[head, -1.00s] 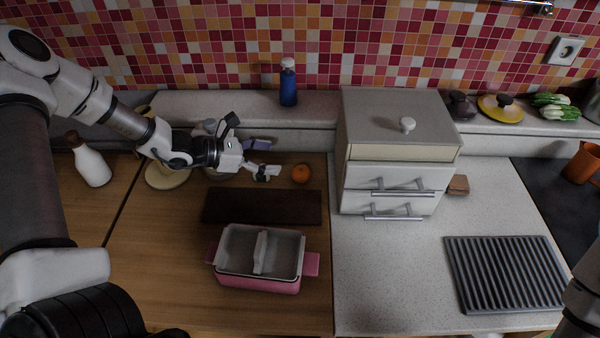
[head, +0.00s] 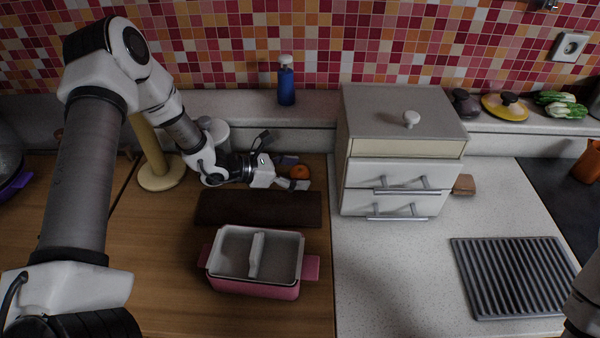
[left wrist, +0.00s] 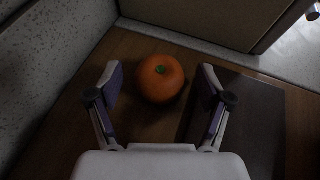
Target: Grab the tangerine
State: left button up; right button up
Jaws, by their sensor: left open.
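The tangerine (head: 300,172) is a small orange ball with a green stem spot, on the wooden counter behind the dark board. It also shows in the left wrist view (left wrist: 160,78), just ahead of and between the two fingers. My left gripper (head: 298,180) is open and empty, with its fingertips close to the tangerine; in the head view they hide part of it. In the left wrist view the left gripper (left wrist: 161,82) has a finger on each side of the fruit, with gaps on both sides. My right gripper is not in view.
The dark board (head: 258,208) lies in front of the tangerine. A pink-handled container (head: 255,290) stands nearer. The white drawer cabinet (head: 402,144) is to the right, and a raised ledge with a blue bottle (head: 286,84) is behind. A wooden stand (head: 160,178) is at left.

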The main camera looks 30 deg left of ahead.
pick_arm(q)
jog(key=c, duration=1.3)
jog(key=shift+o, duration=0.2)
jog(key=shift+r, duration=0.15)
